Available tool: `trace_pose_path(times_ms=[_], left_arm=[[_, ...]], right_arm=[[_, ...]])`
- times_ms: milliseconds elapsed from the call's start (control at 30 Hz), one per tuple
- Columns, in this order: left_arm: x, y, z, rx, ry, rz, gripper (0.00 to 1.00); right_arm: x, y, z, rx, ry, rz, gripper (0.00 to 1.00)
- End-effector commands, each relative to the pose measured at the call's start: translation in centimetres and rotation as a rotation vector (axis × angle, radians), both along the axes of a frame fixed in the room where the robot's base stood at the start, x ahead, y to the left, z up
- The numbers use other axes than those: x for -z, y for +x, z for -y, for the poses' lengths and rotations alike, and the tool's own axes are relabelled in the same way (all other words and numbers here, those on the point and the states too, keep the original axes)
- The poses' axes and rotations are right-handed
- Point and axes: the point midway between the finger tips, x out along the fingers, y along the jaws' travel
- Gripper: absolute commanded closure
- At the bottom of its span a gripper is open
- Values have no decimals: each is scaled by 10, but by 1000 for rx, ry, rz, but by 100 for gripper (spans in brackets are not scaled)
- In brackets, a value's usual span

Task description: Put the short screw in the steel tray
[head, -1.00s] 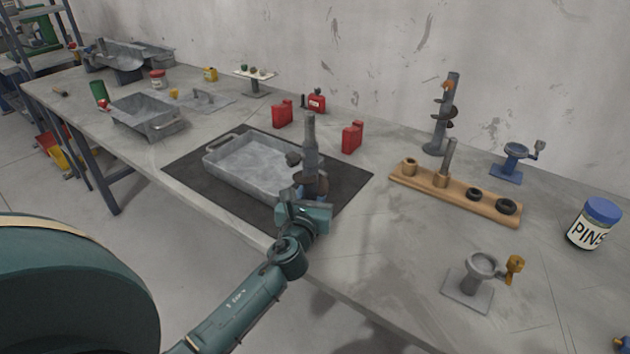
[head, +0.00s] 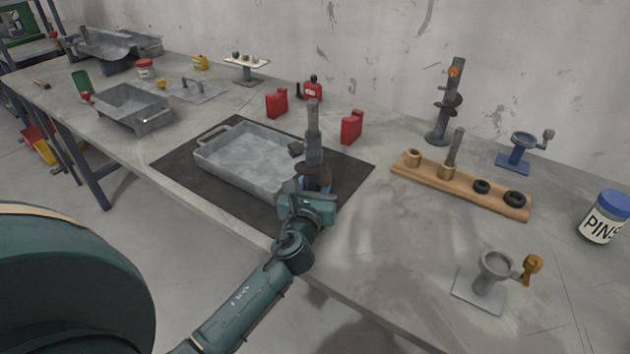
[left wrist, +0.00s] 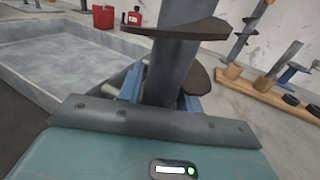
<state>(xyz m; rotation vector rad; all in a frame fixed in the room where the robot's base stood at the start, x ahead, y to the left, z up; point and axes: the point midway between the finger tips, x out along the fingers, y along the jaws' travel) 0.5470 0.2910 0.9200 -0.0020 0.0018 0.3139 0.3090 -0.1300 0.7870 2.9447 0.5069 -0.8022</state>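The screw, a grey shaft (head: 313,135) with dark brown flights, stands upright in my left gripper (head: 312,190). In the left wrist view the shaft (left wrist: 172,68) rises between the blue fingers (left wrist: 160,88), which close around its lower part. Its lower end is hidden by the gripper. The steel tray (head: 232,180), grey with end handles, lies on a dark mat. The screw covers part of the tray's right end in the head view; in the left wrist view the tray (left wrist: 55,55) is left of the screw. My right gripper is not in view.
A taller screw (head: 447,110) stands at the back right behind a wooden rack (head: 475,195). Red cans (head: 352,126) stand behind the mat (head: 345,185). A grey bin (head: 130,107) is at left. A small stand (head: 487,285) and a PINS jar (head: 604,218) are at right.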

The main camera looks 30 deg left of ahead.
Motion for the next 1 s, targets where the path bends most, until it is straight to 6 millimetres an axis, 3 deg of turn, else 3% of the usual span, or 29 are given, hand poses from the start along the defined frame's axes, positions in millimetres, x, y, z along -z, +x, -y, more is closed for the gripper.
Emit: trace_pose_path(times_ms=[167,500,1000], left_arm=[[0,0,0,0,1,0,50],[-3,-3,1,0,1,0,50],[-1,-94,30,0,-1,-2,50]], right_arm=[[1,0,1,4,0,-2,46],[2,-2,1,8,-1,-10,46],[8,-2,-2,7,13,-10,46]])
